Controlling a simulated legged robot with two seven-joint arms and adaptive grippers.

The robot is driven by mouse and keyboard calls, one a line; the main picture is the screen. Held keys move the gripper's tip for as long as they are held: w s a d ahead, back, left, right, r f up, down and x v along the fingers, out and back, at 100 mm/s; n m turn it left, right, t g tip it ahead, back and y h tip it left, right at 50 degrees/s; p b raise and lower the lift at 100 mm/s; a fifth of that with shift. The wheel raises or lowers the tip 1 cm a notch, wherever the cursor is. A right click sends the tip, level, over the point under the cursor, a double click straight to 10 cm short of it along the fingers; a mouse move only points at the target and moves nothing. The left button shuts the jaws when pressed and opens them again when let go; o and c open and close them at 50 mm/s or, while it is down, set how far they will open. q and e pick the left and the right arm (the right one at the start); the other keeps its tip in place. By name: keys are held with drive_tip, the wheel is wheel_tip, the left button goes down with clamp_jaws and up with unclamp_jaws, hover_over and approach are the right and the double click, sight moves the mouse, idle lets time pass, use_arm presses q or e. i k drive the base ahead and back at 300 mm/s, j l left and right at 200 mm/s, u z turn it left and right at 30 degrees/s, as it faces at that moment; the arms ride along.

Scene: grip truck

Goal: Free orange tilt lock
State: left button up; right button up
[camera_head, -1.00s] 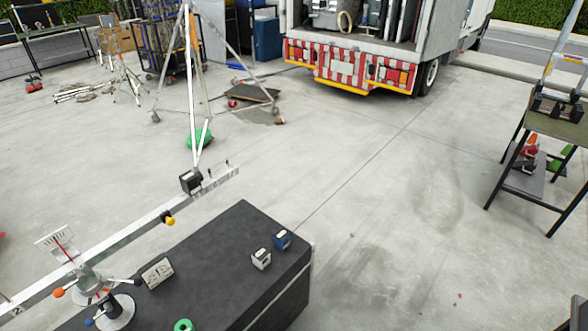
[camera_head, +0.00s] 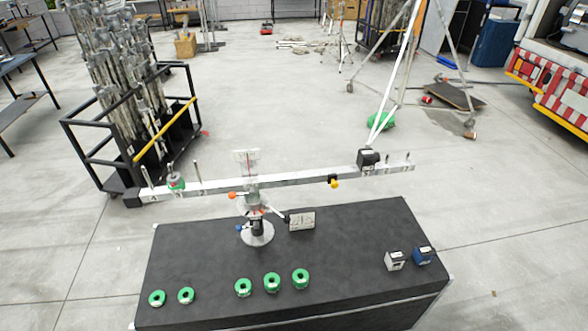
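A long pale balance beam (camera_head: 290,184) sits on a pivot stand with a round base (camera_head: 257,234) on a black-topped table (camera_head: 330,262). The orange tilt lock (camera_head: 233,195) is a small orange knob on a lever just left of the pivot, below the beam. A blue knob (camera_head: 239,228) sits lower on the stand, and a yellow-orange knob (camera_head: 334,184) hangs from the beam at right. The beam rises slightly toward the right. Neither of my grippers shows in the head view.
Several green rings (camera_head: 272,282) lie along the table's front. A white block (camera_head: 395,261) and a blue block (camera_head: 423,255) stand at the right end. A small dial card (camera_head: 302,221) stands beside the pivot. A caged rack of metal poles (camera_head: 130,110) stands at left.

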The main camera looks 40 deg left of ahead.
sight(233, 195)
drive_tip(key=u, duration=1.55)
